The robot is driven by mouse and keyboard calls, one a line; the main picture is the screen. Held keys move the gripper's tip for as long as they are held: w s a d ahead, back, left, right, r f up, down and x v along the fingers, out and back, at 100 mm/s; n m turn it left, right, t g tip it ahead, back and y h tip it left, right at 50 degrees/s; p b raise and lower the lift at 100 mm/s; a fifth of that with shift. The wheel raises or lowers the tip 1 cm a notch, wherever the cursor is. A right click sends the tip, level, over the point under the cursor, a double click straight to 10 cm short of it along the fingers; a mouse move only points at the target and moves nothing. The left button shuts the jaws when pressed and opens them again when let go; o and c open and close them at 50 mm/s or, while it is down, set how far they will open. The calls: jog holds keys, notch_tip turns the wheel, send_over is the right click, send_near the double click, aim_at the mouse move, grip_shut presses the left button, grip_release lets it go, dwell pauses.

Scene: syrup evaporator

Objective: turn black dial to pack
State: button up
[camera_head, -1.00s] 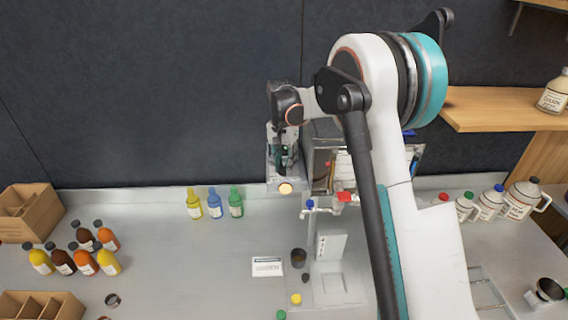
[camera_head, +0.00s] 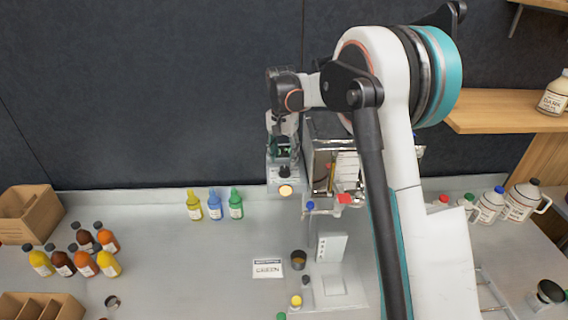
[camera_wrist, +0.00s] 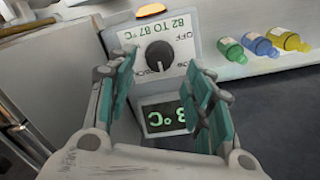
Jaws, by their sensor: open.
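The black dial (camera_wrist: 159,55) is a round knob on a pale panel (camera_wrist: 181,29) in the wrist view. The panel is marked "82 TO 87°C", and "OFF" stands to one side of the dial. Lettering beside the dial is partly hidden by my gripper. A display (camera_wrist: 164,116) with green characters sits on the box near it. My gripper (camera_wrist: 165,75) is open, its two green-padded fingers either side of the dial's line of view, apart from each other and empty. In the head view my gripper (camera_head: 284,150) is above the control box (camera_head: 284,181), where the dial shows as a small dark spot.
A round amber light (camera_head: 286,190) is on the control box. The metal evaporator (camera_head: 322,160) stands just right of it, with blue and red valve handles (camera_head: 345,198). Small yellow, blue and green bottles (camera_head: 215,206) stand left along the wall. The bench between is clear.

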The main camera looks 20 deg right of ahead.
aim_at(284, 169)
notch_tip(284, 169, up, 8)
jog(key=shift+a, duration=0.15)
dwell(0.4)
jog(key=s+r+n+t+b, duration=0.2)
jog(key=s, duration=0.8)
jog(key=s+r+n+t+b, duration=0.2)
jog(key=s+r, duration=0.1)
jog(key=s, duration=0.8)
jog(key=s+f+n+t+b, duration=0.1)
jog(key=s+f, duration=0.4)
jog(key=s, duration=0.3)
jog(key=s+f+n+t+b, duration=0.1)
jog(key=s+f+n+t, duration=0.1)
jog(key=s+f, duration=0.3)
jog(key=s, duration=0.3)
jog(key=shift+s+f+n+b, duration=0.3)
jog(key=shift+s, duration=0.05)
